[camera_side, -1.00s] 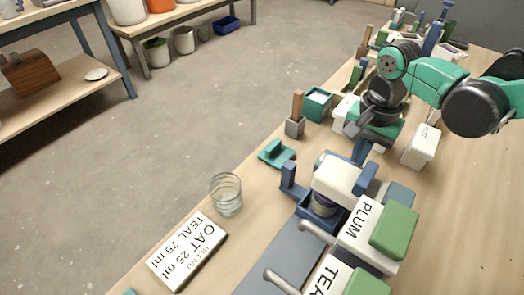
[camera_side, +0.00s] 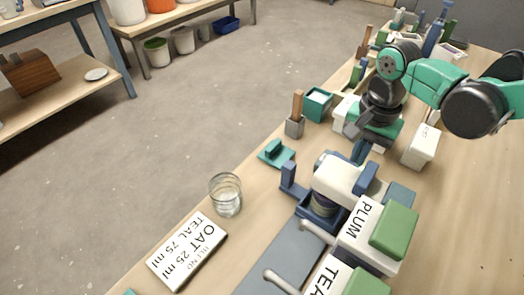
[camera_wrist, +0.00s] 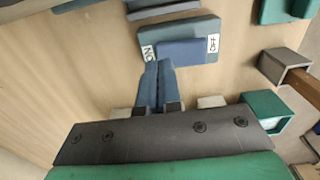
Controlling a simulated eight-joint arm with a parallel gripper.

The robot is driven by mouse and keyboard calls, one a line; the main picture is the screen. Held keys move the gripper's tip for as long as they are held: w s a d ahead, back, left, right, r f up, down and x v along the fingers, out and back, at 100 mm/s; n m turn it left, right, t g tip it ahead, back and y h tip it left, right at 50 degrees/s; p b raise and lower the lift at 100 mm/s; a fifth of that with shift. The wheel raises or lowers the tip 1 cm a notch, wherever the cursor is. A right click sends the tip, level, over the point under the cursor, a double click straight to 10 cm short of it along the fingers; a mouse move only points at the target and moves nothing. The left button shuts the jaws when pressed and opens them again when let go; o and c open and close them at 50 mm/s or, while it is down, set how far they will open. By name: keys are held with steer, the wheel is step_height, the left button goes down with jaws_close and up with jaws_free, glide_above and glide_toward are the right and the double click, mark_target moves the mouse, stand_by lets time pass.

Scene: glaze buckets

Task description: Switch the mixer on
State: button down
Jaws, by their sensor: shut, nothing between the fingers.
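The mixer (camera_side: 338,180) has a pale head over a blue base, with a small jar (camera_side: 322,204) under the head in the side view. In the wrist view, a blue-grey switch plate (camera_wrist: 205,27) carries a bluer rocker (camera_wrist: 187,50). Its ON label (camera_wrist: 148,52) is at the left and its OFF label (camera_wrist: 213,44) at the right. My gripper (camera_wrist: 158,63) is shut and empty, its blue fingertips overlapping the plate's near edge beside the ON end in the picture. Contact is unclear. In the side view my gripper (camera_side: 357,160) is just behind the mixer head.
PLUM (camera_side: 372,235) and TEAL tubs stand close to the mixer's near side. A white box (camera_side: 421,147) is right of my gripper. The right table area is clear.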

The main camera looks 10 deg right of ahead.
steer(key=shift+r, duration=2.8)
steer(key=s+d+r+n+t, duration=0.1)
steer(key=s+d+n+t, duration=0.2)
steer(key=d, duration=0.3)
steer(key=s+d+r+n+t, duration=0.1)
steer(key=s+d+n+t, duration=0.2)
steer(key=d+n, duration=0.3)
steer(key=shift+s+d+r+t, duration=0.25)
steer(key=shift+d+r+t, duration=0.15)
steer(key=shift+d+t, duration=0.15)
